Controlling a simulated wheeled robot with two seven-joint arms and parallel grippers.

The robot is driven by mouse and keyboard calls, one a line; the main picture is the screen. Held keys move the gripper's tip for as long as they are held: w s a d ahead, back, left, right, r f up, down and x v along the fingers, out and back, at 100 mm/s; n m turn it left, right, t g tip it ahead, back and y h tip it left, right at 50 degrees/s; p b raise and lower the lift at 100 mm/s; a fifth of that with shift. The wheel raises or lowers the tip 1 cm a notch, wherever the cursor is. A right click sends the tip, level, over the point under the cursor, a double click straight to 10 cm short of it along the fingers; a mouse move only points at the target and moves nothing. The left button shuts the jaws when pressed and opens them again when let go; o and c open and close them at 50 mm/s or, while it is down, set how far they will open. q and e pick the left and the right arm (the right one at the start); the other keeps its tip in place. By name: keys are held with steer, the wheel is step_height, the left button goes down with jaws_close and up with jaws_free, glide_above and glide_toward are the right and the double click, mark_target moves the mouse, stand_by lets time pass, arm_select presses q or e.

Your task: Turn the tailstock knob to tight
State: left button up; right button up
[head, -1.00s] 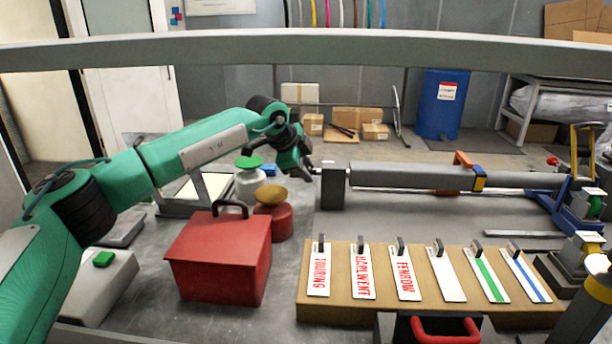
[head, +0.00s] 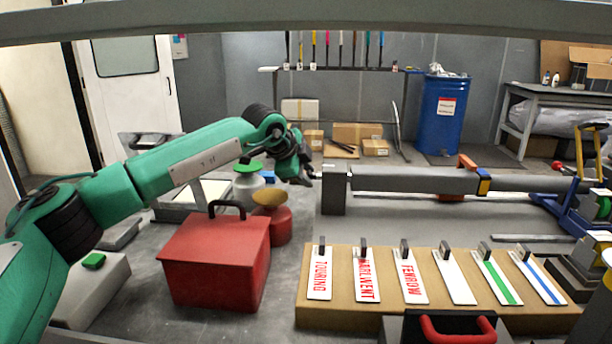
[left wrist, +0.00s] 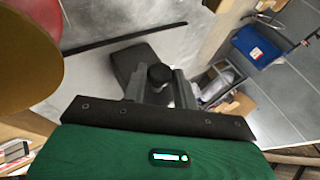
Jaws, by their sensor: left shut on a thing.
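The tailstock is a dark grey upright block (head: 335,192) at the left end of a long grey tube (head: 415,180) in the head view. My left gripper (head: 309,176) reaches its left side from the left. In the left wrist view a round black knob (left wrist: 160,74) sits between the two fingers of my left gripper (left wrist: 158,88), which is shut on it. The dark block (left wrist: 128,62) shows just behind the knob. The knob is mostly hidden in the head view. No tight mark can be read. My right gripper is not in view.
A red pot with a tan lid (head: 271,197) stands close below my left wrist. A red box (head: 215,262) is nearer. A cardboard stand with labelled strips (head: 400,314) lies in front of the tube. A grey beam (head: 300,24) crosses the top.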

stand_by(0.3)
arm_select(q)
steer(key=o, duration=0.9)
steer(key=shift+o, duration=0.2)
steer(key=v, duration=1.4)
steer(key=shift+w, duration=0.1)
